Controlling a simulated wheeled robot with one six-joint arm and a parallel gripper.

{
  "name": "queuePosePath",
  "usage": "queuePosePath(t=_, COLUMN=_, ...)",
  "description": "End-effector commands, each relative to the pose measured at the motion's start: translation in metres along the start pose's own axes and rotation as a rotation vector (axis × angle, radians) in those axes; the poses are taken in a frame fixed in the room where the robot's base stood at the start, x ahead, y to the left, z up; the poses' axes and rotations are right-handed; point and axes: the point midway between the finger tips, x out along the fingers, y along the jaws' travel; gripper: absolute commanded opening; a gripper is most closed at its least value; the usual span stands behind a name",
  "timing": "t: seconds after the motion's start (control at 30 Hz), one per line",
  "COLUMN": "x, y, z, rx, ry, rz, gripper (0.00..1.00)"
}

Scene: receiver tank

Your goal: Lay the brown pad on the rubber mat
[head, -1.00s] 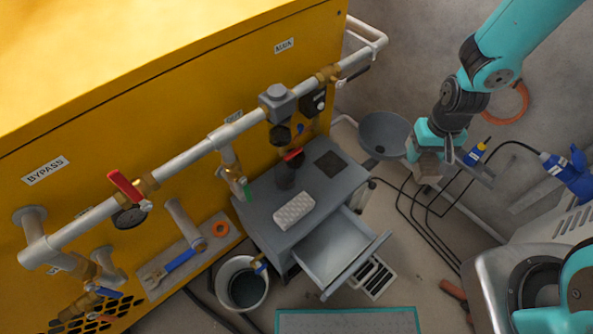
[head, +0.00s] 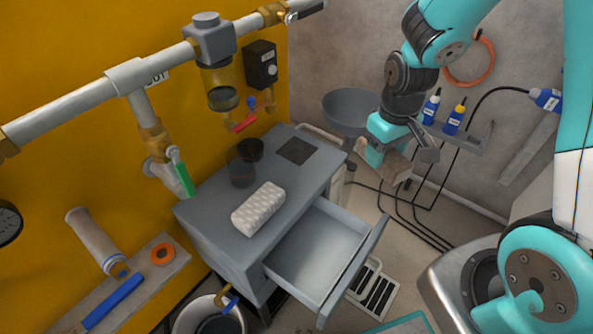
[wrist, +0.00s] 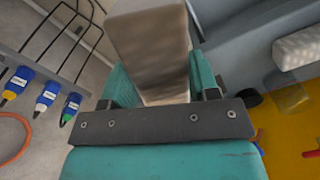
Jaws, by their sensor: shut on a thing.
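My gripper (head: 388,158) is at the right of the head view, shut on the brown pad (head: 397,169), a thick block. It holds the pad in the air, right of the grey cabinet. In the wrist view the pad (wrist: 150,45) stands out between the fingers. A small dark square that looks like the rubber mat (head: 297,151) lies flat on the cabinet top, near its back right corner. Nothing lies on it. The pad is apart from it.
On the grey cabinet (head: 215,205) lie a white textured block (head: 258,208) and a dark cup (head: 242,168). Its drawer (head: 320,250) is open and empty. A grey bowl (head: 350,110) stands behind. Pipes and a sight glass (head: 222,85) overhang the cabinet's back left.

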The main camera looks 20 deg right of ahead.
Motion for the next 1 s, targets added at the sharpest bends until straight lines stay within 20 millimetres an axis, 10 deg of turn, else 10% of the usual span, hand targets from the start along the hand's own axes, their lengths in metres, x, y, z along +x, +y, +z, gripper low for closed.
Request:
queuePosePath(t=0.27, x=0.015, y=-0.004, z=-0.005, rx=-0.023, ry=0.003, rz=0.001, gripper=0.29)
queuePosePath(t=1.0, x=0.015, y=-0.079, z=-0.176, rx=-0.023, ry=0.001, rz=0.0, gripper=0.29)
